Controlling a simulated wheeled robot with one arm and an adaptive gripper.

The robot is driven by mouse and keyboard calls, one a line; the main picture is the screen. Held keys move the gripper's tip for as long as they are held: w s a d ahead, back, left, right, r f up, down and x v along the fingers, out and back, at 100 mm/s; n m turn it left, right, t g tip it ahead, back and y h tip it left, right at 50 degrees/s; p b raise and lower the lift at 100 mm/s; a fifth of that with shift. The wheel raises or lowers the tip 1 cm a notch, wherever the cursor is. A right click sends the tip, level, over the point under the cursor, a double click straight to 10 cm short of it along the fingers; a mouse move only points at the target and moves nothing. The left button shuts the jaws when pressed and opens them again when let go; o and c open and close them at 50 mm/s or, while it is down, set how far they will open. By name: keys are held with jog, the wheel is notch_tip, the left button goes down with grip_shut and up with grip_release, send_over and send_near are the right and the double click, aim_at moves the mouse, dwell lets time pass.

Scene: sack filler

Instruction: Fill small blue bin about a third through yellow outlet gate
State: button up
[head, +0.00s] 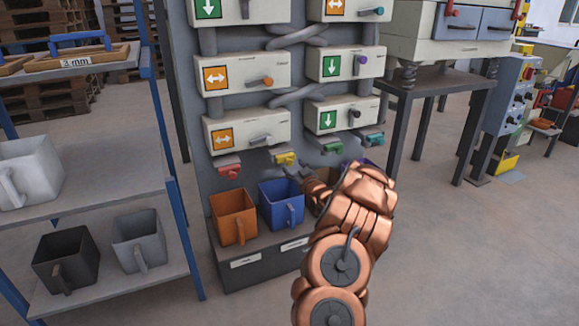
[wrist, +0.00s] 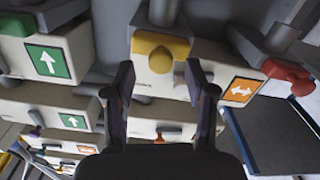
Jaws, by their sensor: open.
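The small blue bin (head: 273,212) stands upright on the low grey ledge, its handle toward me. I cannot make out what is inside it. The yellow outlet gate (head: 286,159) is just above it on the grey panel. My gripper (head: 311,188) is at the right of the blue bin and below the yellow gate, partly hidden by my copper arm. In the wrist view my gripper (wrist: 163,88) is open and empty. There the yellow gate (wrist: 160,50) shows beyond and between the two fingers, with no visible contact.
An orange bin (head: 233,220) stands left of the blue bin, under the red gate (head: 228,171). Green (head: 333,148) and teal (head: 375,139) gates are to the right. A shelf (head: 110,195) with grey and black bins stands at left. Open floor is at right.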

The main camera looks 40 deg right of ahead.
aim_at(291, 164)
jog(key=shift+b+x, duration=0.45)
jog(key=shift+x, duration=1.6)
jog(key=shift+c, duration=0.3)
grip_shut()
